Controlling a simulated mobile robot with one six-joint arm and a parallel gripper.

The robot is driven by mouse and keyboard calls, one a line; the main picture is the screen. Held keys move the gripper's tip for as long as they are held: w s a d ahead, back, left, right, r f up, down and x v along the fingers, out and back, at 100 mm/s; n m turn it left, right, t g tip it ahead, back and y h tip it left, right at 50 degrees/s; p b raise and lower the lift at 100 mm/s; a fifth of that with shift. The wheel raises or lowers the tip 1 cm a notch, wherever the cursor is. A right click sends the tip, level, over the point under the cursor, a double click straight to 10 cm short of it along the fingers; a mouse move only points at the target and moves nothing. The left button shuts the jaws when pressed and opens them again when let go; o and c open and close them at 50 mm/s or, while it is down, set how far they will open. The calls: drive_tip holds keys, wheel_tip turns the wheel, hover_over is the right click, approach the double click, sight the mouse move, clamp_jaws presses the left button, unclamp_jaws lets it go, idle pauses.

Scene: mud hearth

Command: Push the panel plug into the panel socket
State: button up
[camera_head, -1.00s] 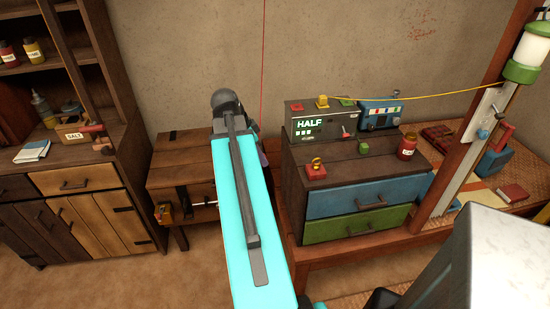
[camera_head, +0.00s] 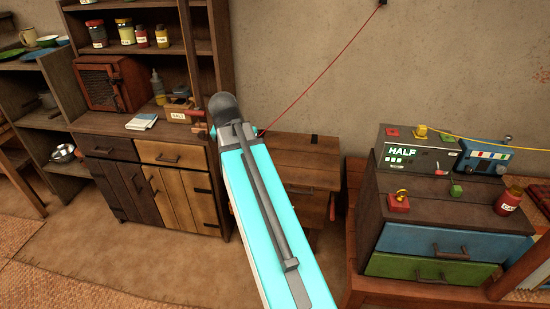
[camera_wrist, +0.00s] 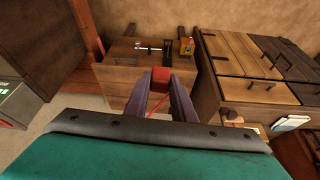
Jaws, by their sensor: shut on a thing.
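In the wrist view, my gripper (camera_wrist: 160,92) is shut on a red plug (camera_wrist: 160,76) with a red cord. In the head view, the cord (camera_head: 320,77) runs from high on the wall down to behind my arm, which hides the gripper and plug. A grey box (camera_head: 412,157) with a lit HALF display stands at right on a dark chest. A red socket-like block (camera_head: 391,132) is on its top, beside a yellow piece (camera_head: 421,131) with a yellow cord. I cannot tell which is the panel socket. The plug is well left of the box.
A low wooden table (camera_head: 300,150) stands behind my arm. A cabinet (camera_head: 105,125) is at left. Floor is clear between.

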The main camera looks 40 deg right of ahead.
drive_tip(key=w+a+r+n+y, duration=0.1)
drive_tip(key=w+a+n, duration=0.2)
drive_tip(key=a, duration=0.5)
drive_tip(key=w+a+r+n+t+y, duration=0.1)
drive_tip(key=w+a+r+n, duration=0.1)
drive_tip(key=a, duration=0.7)
drive_tip(key=w+a+r+n+t+y, duration=0.1)
drive_tip(key=w+a+n, duration=0.3)
drive_tip(key=a, duration=0.5)
drive_tip(key=shift+a+r+n+y, duration=0.25)
drive_tip(key=shift+r+n+y, duration=0.1)
drive_tip(key=shift+n, duration=0.75)
drive_tip(key=shift+w, duration=0.1)
